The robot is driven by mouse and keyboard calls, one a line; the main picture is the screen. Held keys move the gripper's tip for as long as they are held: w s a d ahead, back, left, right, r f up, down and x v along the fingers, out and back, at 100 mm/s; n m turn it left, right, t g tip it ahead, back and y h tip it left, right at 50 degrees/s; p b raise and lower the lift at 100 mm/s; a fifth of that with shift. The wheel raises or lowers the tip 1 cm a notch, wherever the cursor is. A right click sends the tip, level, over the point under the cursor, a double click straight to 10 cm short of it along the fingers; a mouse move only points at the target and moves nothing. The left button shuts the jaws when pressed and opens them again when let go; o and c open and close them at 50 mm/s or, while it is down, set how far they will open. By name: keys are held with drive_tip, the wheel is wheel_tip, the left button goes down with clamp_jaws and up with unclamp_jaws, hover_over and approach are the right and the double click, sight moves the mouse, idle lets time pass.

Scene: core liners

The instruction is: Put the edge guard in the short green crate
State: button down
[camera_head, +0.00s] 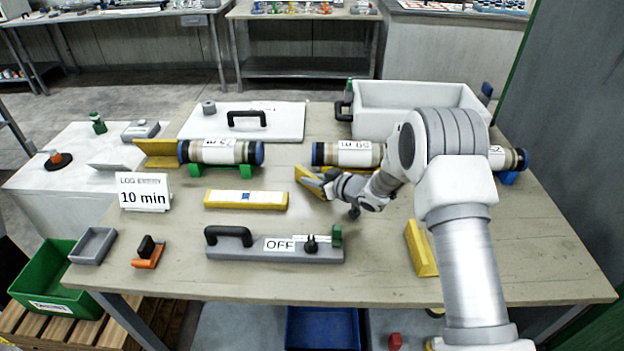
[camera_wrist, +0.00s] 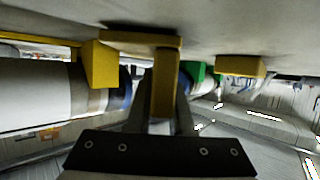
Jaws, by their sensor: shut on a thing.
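My gripper (camera_head: 322,187) is shut on a yellow angle-shaped piece (camera_head: 306,178), which looks like the edge guard. It is at the table's middle, just in front of the left end of a core tube. In the wrist view the yellow piece (camera_wrist: 163,88) stands between the two fingers (camera_wrist: 163,110), with a flat flange across its top. Whether it touches the table is unclear. The short green crate (camera_head: 32,290) is low at the far left, beside the table's front left corner, on a wooden pallet. Its visible inside looks empty.
A labelled yellow bar (camera_head: 246,199), a grey OFF panel with black handle (camera_head: 275,248) and a small grey tray (camera_head: 93,246) lie on the table (camera_head: 180,270). A "10 min" sign (camera_head: 143,192) stands at left. A white bin (camera_head: 420,95) is behind my arm.

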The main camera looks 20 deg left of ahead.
drive_tip(key=shift+f, duration=0.2)
drive_tip(key=c, duration=0.8)
unclamp_jaws()
drive_tip(key=shift+r, duration=0.1)
drive_tip(key=shift+r, duration=0.2)
drive_tip(key=v, duration=1.2)
drive_tip(key=shift+d+f, duration=0.1)
